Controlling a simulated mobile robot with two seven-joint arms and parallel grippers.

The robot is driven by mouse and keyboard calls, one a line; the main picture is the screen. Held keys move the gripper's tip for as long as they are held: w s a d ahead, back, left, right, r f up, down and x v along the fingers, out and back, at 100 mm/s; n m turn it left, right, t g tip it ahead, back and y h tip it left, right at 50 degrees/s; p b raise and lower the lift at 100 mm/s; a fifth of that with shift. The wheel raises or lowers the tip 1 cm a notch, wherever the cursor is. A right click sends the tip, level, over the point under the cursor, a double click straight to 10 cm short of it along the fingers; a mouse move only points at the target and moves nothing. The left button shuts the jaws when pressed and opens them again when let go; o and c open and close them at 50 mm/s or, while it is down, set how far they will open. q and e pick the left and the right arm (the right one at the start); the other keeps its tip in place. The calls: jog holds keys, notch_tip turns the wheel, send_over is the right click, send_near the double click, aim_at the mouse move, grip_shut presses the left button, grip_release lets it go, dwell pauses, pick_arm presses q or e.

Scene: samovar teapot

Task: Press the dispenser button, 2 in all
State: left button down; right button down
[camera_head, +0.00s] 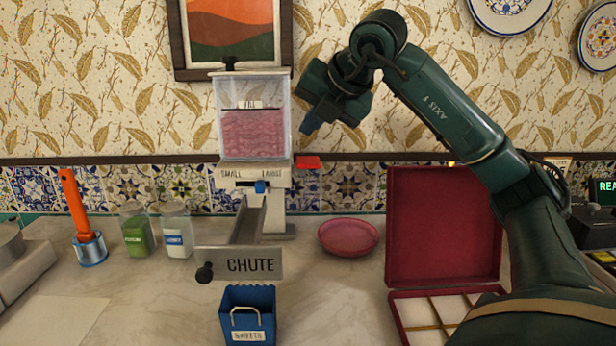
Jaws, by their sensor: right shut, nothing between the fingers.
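The dispenser (255,120) stands at the back of the counter. It has a clear hopper of pink contents, a white body with labels that seem to read "SMALL" and "LARGE", and a blue slider (261,187). A red button-like piece (307,162) sticks out at the right of its body. My right gripper (310,126) is shut and empty, pointing down-left beside the hopper. It is above the red piece and looks apart from it. A chute (240,262) slopes from the dispenser toward a blue "SWEETS" container (262,298). My left gripper is not in view.
A pink bowl (348,237) sits right of the chute. An open red box (443,220) with compartments stands beside my right arm. Two jars, a green one (137,232) and a white one (177,238), and an orange-handled tool (76,205) in a cup are at left.

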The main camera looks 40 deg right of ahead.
aim_at(309, 161)
notch_tip(309, 161, down, 2)
jog(key=shift+f+b, duration=0.2)
jog(key=shift+b, duration=0.4)
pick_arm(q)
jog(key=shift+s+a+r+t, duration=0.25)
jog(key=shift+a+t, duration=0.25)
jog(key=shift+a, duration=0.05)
pick_arm(e)
jog(key=shift+f, duration=0.35)
pick_arm(q)
jog(key=shift+b, duration=0.3)
dwell(0.5)
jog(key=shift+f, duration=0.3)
pick_arm(e)
jog(key=shift+f, duration=0.4)
